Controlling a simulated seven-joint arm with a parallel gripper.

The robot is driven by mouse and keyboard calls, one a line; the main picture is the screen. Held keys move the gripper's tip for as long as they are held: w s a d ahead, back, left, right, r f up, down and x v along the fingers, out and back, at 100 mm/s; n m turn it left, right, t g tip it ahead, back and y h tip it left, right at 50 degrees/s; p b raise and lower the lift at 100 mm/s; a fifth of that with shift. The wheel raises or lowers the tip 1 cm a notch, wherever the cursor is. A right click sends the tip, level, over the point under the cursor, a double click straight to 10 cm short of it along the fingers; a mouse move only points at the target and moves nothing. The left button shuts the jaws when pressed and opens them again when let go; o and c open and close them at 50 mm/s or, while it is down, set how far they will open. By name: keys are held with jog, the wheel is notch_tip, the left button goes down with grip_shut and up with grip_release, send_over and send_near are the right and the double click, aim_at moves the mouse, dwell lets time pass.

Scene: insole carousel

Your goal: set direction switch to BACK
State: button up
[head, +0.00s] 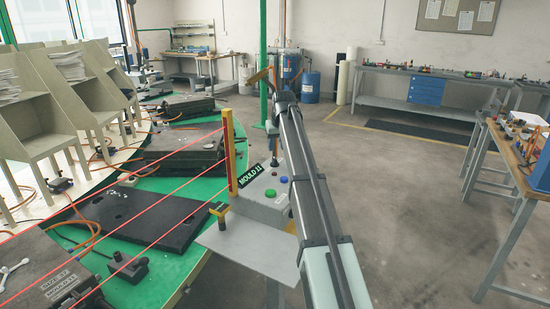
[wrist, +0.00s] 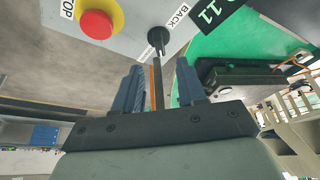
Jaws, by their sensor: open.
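The direction switch (wrist: 157,36) is a small black knob with a short lever on the grey control panel (wrist: 135,15), in the wrist view. The lever points down in that view, towards my gripper. A white BACK label (wrist: 178,14) lies up and right of the knob. My gripper (wrist: 160,72) is open and empty, with its two dark blue fingers on either side below the knob. I cannot tell whether they touch the lever. In the head view the control box (head: 262,207) stands below my gripper (head: 272,128), and my arm covers part of it.
A red stop button (wrist: 97,22) on a yellow base sits left of the switch. Green and blue buttons (head: 270,193) are on the box. A yellow post (head: 229,150) with red beams and a MOULD 11 sign (head: 251,175) stand beside it. The carousel (head: 150,205) lies left.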

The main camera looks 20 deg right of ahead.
aim_at(275, 159)
jog(key=x, duration=0.7)
jog(key=shift+w+f, duration=0.15)
jog(key=shift+f, duration=0.05)
grip_shut()
